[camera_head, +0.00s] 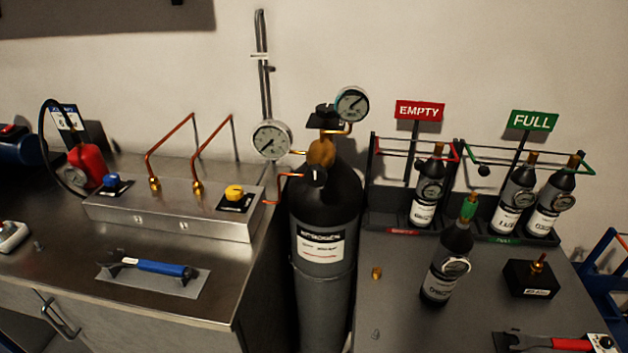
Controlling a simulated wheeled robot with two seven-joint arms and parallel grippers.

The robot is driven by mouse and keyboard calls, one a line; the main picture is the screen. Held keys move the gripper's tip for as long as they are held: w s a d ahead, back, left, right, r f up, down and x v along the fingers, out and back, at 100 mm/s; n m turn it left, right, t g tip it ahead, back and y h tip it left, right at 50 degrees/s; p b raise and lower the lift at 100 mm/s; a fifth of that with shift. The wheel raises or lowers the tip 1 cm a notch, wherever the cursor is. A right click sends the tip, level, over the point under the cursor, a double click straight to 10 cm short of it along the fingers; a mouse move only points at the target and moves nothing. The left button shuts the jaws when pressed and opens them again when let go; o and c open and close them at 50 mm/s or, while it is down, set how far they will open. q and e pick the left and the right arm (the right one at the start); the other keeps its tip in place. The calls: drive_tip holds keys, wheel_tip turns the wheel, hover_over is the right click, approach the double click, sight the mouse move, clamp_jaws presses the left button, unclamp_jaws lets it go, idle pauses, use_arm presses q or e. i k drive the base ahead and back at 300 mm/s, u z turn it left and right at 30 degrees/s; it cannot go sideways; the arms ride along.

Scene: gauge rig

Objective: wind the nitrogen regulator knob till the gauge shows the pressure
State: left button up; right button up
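A dark nitrogen cylinder (322,255) with a white label stands upright between the steel bench and the grey table. A brass regulator body (321,152) sits on its top. A black knob (317,177) shows at the front below the brass body. One round white gauge (271,140) is at the left of the regulator, and a second gauge (351,104) is at its upper right. Their dial numbers are too small to read. Neither of my grippers is in view, and nothing touches the knob.
The steel bench (60,230) holds a manifold box (170,212) with blue and yellow knobs, and a blue-handled tool (155,267). The grey table (400,310) holds several small bottles, a black block (531,278) and a red-handled tool (555,342). EMPTY (419,111) and FULL (532,121) signs stand behind.

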sight(315, 175)
drive_tip(key=k, duration=0.5)
drive_tip(key=z, duration=1.25)
drive_tip(key=i, duration=0.65)
drive_tip(key=u, duration=0.6)
